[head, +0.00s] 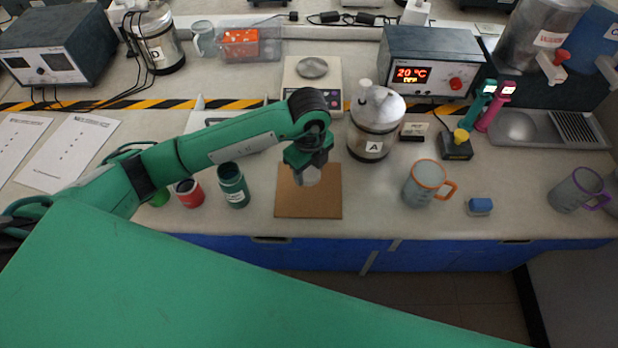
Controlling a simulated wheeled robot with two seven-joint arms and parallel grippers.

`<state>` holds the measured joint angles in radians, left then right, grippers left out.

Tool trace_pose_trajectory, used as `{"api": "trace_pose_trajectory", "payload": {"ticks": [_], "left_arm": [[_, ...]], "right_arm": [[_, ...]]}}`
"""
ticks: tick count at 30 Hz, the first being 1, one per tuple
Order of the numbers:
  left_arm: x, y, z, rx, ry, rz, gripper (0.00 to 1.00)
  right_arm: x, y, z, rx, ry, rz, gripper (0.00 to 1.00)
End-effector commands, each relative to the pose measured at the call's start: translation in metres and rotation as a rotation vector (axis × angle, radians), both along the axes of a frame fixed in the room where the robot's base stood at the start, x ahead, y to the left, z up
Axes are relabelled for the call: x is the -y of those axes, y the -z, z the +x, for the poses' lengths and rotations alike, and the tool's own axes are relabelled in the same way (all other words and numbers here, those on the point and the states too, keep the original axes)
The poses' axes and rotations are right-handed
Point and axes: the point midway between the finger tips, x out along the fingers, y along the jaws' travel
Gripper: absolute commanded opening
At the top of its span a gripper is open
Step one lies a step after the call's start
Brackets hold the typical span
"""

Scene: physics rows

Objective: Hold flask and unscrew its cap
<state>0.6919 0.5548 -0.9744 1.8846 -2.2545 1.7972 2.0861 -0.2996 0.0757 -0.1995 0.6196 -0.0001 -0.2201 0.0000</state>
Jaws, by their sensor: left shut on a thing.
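My left gripper (308,163) points down over the brown board (292,206) near the front of the bench. It is shut on a small pale grey thing, which I take to be the flask (311,177). The gripper and wrist hide most of it from above, so I cannot make out its cap. I cannot tell whether its base touches the board. My right gripper is not in view.
A dark green jar (234,188) and a red jar (189,194) stand left of the board. A steel vessel marked A (371,143), an orange-rimmed mug (419,186) and a blue block (480,206) stand to the right. A scale (297,75) is behind.

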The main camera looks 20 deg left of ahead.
Motion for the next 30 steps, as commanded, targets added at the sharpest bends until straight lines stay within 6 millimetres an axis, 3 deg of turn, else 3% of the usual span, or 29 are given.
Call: {"api": "trace_pose_trajectory", "payload": {"ticks": [8, 15, 26, 27, 30], "left_arm": [[0.0, 0.022, 0.0, -0.001, 0.001, 0.0, 0.23], [0.0, 0.054, 0.0, -0.001, 0.0, 0.0, 0.23], [0.0, 0.06, 0.0, 0.0, 0.001, -0.001, 0.23], [0.0, 0.058, 0.0, 0.0, 0.001, -0.001, 0.58], [0.0, 0.058, 0.0, 0.0, 0.001, -0.001, 0.72]], "right_arm": [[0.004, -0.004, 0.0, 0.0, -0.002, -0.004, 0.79], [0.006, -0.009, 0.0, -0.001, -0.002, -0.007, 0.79], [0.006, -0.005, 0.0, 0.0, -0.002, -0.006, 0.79], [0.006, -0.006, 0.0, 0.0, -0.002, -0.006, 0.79], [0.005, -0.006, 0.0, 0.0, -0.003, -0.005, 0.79]]}}
